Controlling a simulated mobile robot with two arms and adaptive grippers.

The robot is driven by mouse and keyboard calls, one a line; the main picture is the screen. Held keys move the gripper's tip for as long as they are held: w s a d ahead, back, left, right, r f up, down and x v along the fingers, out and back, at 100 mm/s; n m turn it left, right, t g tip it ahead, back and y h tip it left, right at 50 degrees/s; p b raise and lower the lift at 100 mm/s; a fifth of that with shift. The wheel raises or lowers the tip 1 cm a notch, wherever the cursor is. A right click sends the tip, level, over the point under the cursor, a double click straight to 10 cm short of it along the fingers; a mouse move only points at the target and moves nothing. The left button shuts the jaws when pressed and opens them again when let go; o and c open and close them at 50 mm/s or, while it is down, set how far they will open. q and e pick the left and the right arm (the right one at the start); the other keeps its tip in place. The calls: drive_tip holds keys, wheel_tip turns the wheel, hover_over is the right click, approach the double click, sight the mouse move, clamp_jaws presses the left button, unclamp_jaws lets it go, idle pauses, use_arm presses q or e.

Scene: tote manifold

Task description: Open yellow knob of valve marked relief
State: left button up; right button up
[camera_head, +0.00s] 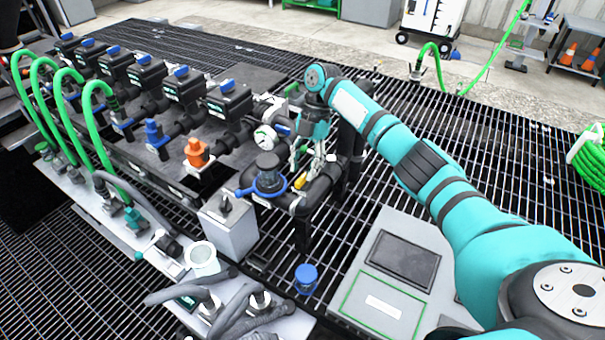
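A small yellow knob (300,181) sits on the black pipework at the near right end of the manifold. My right gripper (306,163) reaches down from above, with its fingertips just over and beside the yellow knob. The fingers are small here, and I cannot tell whether they touch the knob or how far apart they are. No readable "relief" marking shows at this size. My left gripper is not in view.
A blue-ringed fitting (268,179) and a round gauge (266,137) stand close left of my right gripper. Orange (197,153) and blue (155,134) fittings line the manifold. A grey panel box (402,262) stands in front. Open grating lies to the right.

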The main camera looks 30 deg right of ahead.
drive_tip(key=v, duration=0.9)
drive_tip(key=shift+a, duration=0.1)
